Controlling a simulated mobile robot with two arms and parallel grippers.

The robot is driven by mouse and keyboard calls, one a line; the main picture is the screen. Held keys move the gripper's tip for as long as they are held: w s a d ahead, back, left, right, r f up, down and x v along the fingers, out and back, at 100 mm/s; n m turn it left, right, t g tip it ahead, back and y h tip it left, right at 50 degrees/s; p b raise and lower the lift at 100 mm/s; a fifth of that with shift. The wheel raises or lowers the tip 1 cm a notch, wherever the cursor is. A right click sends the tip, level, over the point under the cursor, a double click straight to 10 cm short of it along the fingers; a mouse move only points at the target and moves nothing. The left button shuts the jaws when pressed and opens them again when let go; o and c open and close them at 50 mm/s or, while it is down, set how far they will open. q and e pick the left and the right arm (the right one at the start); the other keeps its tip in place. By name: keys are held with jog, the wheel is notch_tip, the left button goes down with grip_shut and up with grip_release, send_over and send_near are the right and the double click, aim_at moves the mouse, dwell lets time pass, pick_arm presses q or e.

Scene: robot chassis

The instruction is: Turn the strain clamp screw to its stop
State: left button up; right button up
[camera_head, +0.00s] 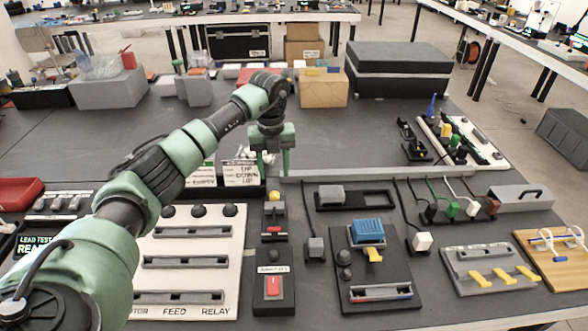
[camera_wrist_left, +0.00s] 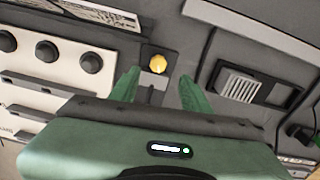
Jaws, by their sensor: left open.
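My left gripper (camera_head: 272,166) points down over the table with its green fingers apart and empty. In the left wrist view the open fingers (camera_wrist_left: 157,82) straddle the picture area just below a round yellow knob (camera_wrist_left: 157,64) on a small dark block. In the head view a block with a yellow part (camera_head: 276,209) stands just in front of and below the fingers, with a red piece (camera_head: 274,231) near its foot. I take the yellow knob to be the clamp screw, but no label confirms it. The fingers appear apart from it. My right gripper is out of view.
A white panel with black knobs (camera_head: 198,211) lies left of the block, and a box with a red switch (camera_head: 274,287) stands in front. A dark unit with a blue block (camera_head: 368,232) is on the right. Signs (camera_head: 241,174) stand behind left.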

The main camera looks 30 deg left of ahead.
aim_at(274, 193)
pick_arm(q)
jog(key=shift+a+f, duration=0.1)
jog(key=shift+f, duration=0.1)
notch_tip(274, 193, down, 7)
jog(key=shift+s+f+p, duration=0.1)
jog(key=shift+f+p, duration=0.05)
jog(key=shift+p, duration=0.3)
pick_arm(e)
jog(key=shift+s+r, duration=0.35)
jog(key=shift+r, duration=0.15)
